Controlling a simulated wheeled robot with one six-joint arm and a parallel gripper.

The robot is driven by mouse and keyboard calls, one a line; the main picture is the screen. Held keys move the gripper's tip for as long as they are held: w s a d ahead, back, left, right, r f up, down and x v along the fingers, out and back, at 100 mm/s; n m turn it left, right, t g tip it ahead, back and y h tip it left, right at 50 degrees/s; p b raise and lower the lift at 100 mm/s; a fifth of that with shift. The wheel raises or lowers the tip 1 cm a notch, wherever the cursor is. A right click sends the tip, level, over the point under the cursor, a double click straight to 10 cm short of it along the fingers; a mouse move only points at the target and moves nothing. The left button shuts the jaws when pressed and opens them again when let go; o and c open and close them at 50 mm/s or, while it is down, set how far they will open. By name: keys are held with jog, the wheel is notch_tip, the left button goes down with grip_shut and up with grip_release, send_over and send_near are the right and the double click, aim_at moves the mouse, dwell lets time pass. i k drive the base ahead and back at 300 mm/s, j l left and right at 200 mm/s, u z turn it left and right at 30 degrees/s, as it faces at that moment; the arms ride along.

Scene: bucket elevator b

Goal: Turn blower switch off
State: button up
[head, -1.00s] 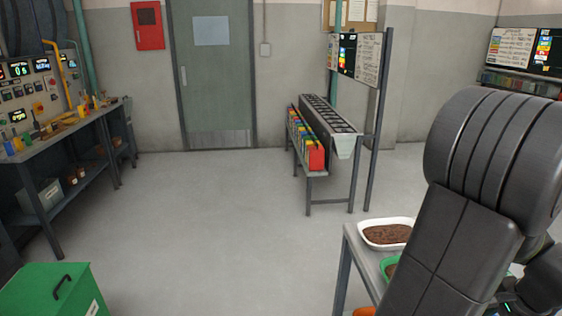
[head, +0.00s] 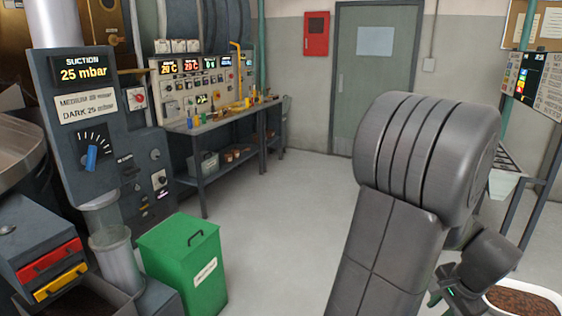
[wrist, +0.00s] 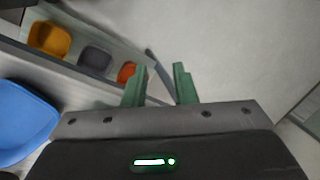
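A grey suction panel (head: 92,150) stands at the left in the head view, with a display reading 25 mbar and a blue-handled dial (head: 91,158). Below it is a smaller panel with a rotary knob (head: 159,180) and small lights. A red knob (head: 137,97) sits on a box just behind. I cannot read which one is the blower switch. My gripper (wrist: 161,72) is open and empty in the wrist view, its two green fingers apart above the floor. It is at the lower right in the head view, far from these panels.
A green lidded bin (head: 183,262) stands in front of the suction panel. A workbench (head: 225,120) with a control panel is behind it. Open floor lies between the bin and my arm. Coloured scoops or trays, including a blue one (wrist: 22,120), lie left of my gripper.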

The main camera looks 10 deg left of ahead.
aim_at(129, 171)
jog(key=u, duration=1.35)
